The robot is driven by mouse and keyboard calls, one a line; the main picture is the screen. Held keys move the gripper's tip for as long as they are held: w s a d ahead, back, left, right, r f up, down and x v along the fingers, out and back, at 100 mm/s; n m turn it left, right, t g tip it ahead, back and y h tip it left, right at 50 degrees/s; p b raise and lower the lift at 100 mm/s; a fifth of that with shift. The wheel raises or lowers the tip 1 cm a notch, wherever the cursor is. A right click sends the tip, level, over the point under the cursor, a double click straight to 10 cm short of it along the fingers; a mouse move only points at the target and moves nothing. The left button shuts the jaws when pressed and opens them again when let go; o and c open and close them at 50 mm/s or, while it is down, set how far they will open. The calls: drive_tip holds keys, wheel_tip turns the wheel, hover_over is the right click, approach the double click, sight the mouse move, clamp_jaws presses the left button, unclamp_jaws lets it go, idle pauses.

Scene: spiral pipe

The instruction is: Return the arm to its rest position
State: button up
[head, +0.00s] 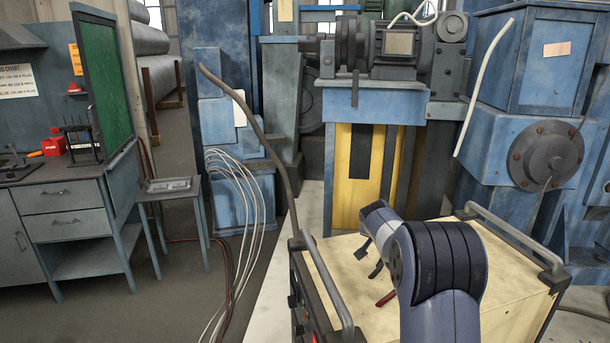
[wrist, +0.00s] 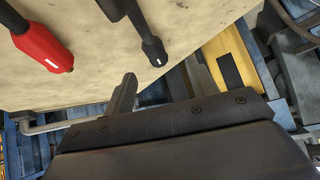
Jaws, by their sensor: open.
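My gripper (head: 368,259) is open above the cream top of the box-like cart (head: 510,300) in the head view, at the end of my bent arm. In the wrist view my gripper (wrist: 162,78) shows two dark fingers set apart, with nothing held between them. A red-handled tool (wrist: 45,45) and a dark tool (wrist: 145,35) lie on the cream surface beyond the fingers. The red tool (head: 386,298) also shows in the head view beside my arm. My arm hides part of the cart top.
Grey handrails (head: 328,285) edge the cart, the right one (head: 512,238) near a large blue machine (head: 520,140). A workbench (head: 70,190) and small side table (head: 168,186) stand at left. Pale cables (head: 250,200) hang to the floor. Floor (head: 170,290) at lower left is mostly clear.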

drive_tip(key=p+x, duration=0.1)
drive_tip(key=x, duration=0.7)
wheel_tip(320, 180, up, 3)
drive_tip(key=shift+f+p, duration=0.15)
drive_tip(key=shift+p, duration=0.6)
drive_tip(key=shift+r, duration=0.55)
